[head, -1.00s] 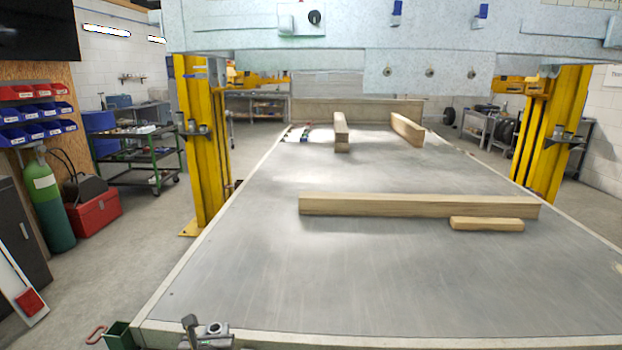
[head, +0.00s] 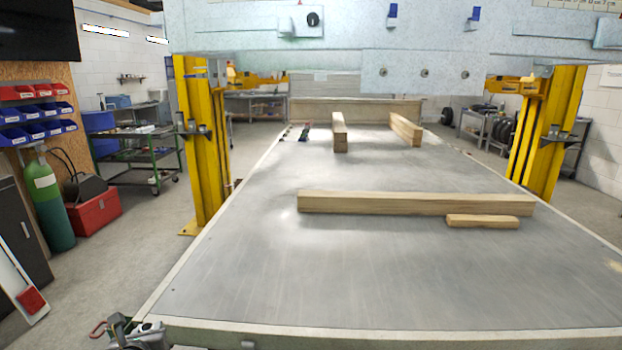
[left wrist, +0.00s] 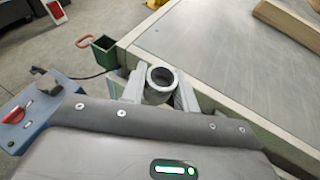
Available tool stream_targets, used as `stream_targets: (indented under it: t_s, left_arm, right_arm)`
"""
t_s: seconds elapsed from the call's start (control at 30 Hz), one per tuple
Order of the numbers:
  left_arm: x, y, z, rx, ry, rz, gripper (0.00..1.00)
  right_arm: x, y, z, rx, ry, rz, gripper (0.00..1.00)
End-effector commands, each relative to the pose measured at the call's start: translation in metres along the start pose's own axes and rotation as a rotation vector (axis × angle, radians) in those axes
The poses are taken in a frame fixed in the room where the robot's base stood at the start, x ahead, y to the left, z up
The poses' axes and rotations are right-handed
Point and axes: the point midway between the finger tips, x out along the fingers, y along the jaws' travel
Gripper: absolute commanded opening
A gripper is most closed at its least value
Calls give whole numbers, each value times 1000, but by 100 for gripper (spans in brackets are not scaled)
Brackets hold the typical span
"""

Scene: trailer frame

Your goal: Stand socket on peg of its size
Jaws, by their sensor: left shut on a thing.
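My left gripper (left wrist: 160,92) is shut on a metal socket (left wrist: 160,77) in the left wrist view. The socket's round open end faces the camera, with a finger on each side. In the head view my left gripper (head: 138,335) shows only partly, at the bottom left by the near corner of the trailer bed; the socket is hard to make out there. No peg can be made out clearly in either view. My right gripper is not in view.
The grey trailer bed (head: 330,285) carries a long wooden beam (head: 415,203) and a short block (head: 482,221). A green open box (left wrist: 105,52) with a red handle (left wrist: 84,42) is beside its corner. A blue unit with a red knob (left wrist: 14,115) is at left.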

Motion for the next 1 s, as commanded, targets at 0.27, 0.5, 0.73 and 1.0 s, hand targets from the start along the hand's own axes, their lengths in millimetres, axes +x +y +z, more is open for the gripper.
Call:
stream_targets:
  t_s: [0.27,0.5,0.73,1.0]
  left_arm:
    - [3,51,11,-25,-2,63,5]
    - [0,44,19,-26,0,51,5]
    - [-7,29,31,-16,2,27,5]
    - [-18,10,48,-8,5,-8,5]
  right_arm:
    - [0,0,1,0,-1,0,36]
    - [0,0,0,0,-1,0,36]
    - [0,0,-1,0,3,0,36]
    - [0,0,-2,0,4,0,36]
